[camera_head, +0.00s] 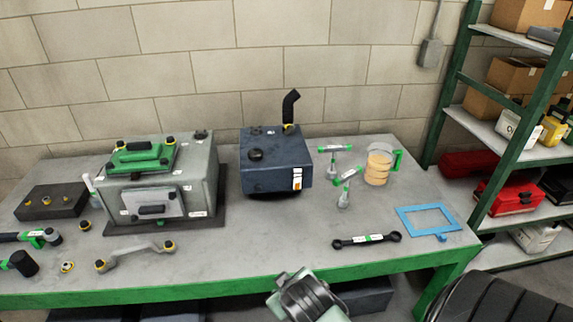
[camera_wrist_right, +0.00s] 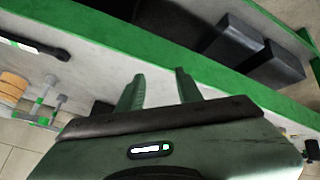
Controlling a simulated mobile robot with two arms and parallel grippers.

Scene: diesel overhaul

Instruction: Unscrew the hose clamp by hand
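The hose clamp (camera_head: 288,128) shows as a small yellowish spot at the foot of a bent black hose (camera_head: 290,105). The hose stands on the back right of a dark blue tank (camera_head: 262,163); the clamp's screw is too small to make out. My right gripper (camera_wrist_right: 159,75) is open and empty in the right wrist view, with clear space between its two fingers. A pale green gripper body (camera_head: 307,297), which appears to be the right one, is low in the head view, by the bench's front edge and well apart from the clamp. My left gripper is not in view.
A grey engine unit (camera_head: 200,165) stands left of the tank on the workbench (camera_head: 270,245). Right of the tank are green-marked tools (camera_head: 343,198), an orange-filled jug (camera_head: 378,165), a black wrench (camera_head: 367,240) and a blue frame (camera_head: 403,219). Shelving (camera_head: 455,150) stands at the right.

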